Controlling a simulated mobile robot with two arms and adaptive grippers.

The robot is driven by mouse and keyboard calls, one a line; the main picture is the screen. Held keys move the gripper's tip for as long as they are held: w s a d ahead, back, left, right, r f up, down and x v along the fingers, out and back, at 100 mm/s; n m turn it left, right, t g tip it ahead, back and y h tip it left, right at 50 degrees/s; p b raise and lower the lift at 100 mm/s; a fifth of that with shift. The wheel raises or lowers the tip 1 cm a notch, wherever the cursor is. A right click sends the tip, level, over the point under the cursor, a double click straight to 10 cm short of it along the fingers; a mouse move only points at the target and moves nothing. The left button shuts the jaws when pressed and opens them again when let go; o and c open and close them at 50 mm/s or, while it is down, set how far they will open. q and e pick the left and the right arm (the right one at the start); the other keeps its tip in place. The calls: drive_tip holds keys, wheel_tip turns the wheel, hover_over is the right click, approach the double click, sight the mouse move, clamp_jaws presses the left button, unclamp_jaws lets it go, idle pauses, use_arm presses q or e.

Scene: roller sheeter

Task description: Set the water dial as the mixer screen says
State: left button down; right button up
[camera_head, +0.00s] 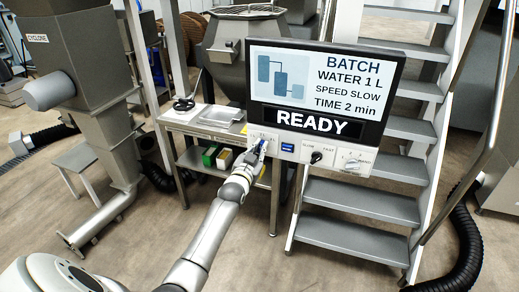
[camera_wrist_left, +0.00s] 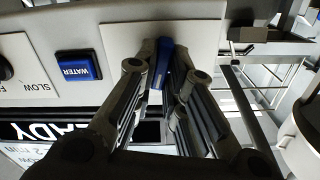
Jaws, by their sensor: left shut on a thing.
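The mixer screen (camera_head: 325,85) reads BATCH, WATER 1 L, SPEED SLOW, TIME 2 min, with READY below. My left gripper (camera_head: 256,152) is at the left end of the control panel under the screen. In the left wrist view my left gripper (camera_wrist_left: 166,88) has its fingers on either side of the blue water dial handle (camera_wrist_left: 163,62), shut on it. The handle stands against a pale plate. The dial's scale and pointer reading are mostly hidden by the gripper. My right gripper is in neither view.
Right of the water dial are a blue WATER button (camera_wrist_left: 77,66), a black SLOW/FAST knob (camera_head: 316,157) and a white timer dial (camera_head: 352,163). A metal table (camera_head: 185,118) stands behind at left. Metal stairs (camera_head: 355,205) rise at right.

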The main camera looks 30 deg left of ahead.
use_arm(q)
drive_tip(key=n, duration=1.1)
drive_tip(key=shift+s+a+f, duration=0.1)
drive_tip(key=shift+a+f, duration=0.05)
drive_tip(key=shift+a, duration=0.1)
drive_tip(key=shift+n, duration=0.5)
drive_tip(key=c, duration=1.5)
unclamp_jaws()
drive_tip(key=v, duration=1.2)
drive_tip(key=shift+f, duration=0.1)
